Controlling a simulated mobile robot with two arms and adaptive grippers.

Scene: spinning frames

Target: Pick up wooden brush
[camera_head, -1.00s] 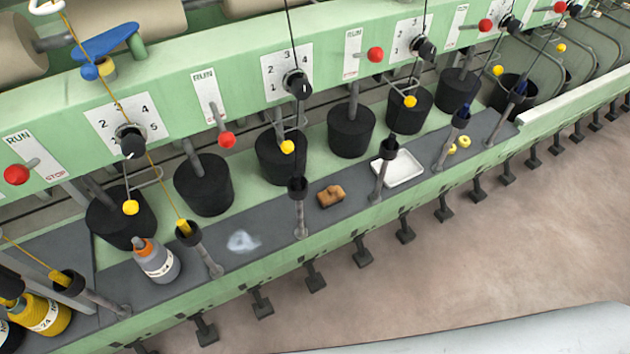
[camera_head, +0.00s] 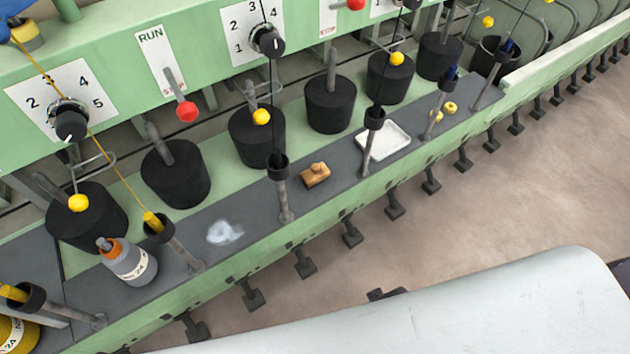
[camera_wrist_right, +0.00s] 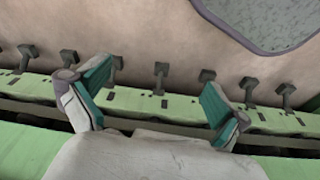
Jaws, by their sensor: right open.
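The wooden brush (camera_head: 315,175), a small brown block-like piece, lies on the dark grey shelf of the green machine in the head view. It sits between two upright grey posts, left of a white tray. My right gripper (camera_wrist_right: 155,82) shows in the right wrist view, its two teal-padded fingers spread apart with nothing between them. The brush is not in the right wrist view, and the gripper is away from it, over the machine's lower green edge and the floor. My left gripper is not in view.
The white tray (camera_head: 384,139) and yellow pieces (camera_head: 449,107) lie right of the brush. A whitish fluffy patch (camera_head: 224,232) and a grey bottle with orange neck (camera_head: 128,262) are left. Posts (camera_head: 283,193), taut threads and black cylinders (camera_head: 330,103) crowd the shelf. Floor in front is open.

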